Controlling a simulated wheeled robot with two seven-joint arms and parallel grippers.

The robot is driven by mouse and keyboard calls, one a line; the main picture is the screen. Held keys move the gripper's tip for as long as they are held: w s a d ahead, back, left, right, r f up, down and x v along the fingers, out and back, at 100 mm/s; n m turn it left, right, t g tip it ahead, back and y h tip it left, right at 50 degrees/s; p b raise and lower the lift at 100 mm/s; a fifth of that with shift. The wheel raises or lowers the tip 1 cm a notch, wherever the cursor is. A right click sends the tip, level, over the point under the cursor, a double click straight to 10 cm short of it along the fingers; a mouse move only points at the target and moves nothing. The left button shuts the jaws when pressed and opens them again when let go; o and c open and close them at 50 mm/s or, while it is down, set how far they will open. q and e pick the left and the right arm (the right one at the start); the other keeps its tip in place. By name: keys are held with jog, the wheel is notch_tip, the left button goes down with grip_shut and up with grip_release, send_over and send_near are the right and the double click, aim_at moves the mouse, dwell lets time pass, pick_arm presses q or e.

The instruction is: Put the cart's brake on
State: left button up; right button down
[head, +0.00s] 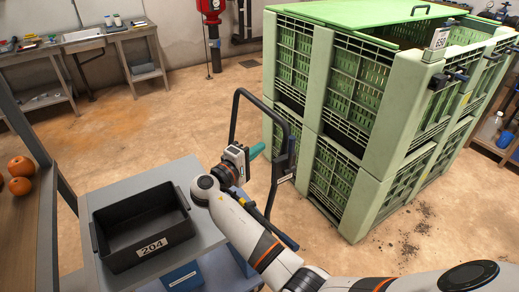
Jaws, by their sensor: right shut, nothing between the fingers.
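The cart's grey top (208,232) is at lower left, with a black tall push frame (237,97) rising at its right end. A dark upright part (290,157) with a pale label below it sits on the frame's right post; I cannot tell whether it is the brake or how it is set. My right gripper (257,151) has teal fingers, shut and empty, pointing toward the frame's opening, left of that post. Whether they touch the frame is unclear. My right arm hides part of the cart's right end. My left gripper is out of view.
A black bin (112,262) labelled 204 stands on the cart. A stack of green slatted crates (372,190) stands close right of the frame. Benches (80,47) line the back left. Oranges (20,166) lie on a left-edge shelf. Open floor (165,120) lies behind the cart.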

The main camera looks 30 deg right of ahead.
aim_at(290, 156)
jog(key=d+p, duration=0.1)
jog(key=d, duration=0.2)
jog(key=d+p, duration=0.2)
jog(key=d, duration=0.2)
jog(key=shift+s+r, duration=0.1)
jog(key=shift+s, duration=0.1)
jog(key=shift+s+p, duration=0.3)
jog(key=shift+s, duration=0.05)
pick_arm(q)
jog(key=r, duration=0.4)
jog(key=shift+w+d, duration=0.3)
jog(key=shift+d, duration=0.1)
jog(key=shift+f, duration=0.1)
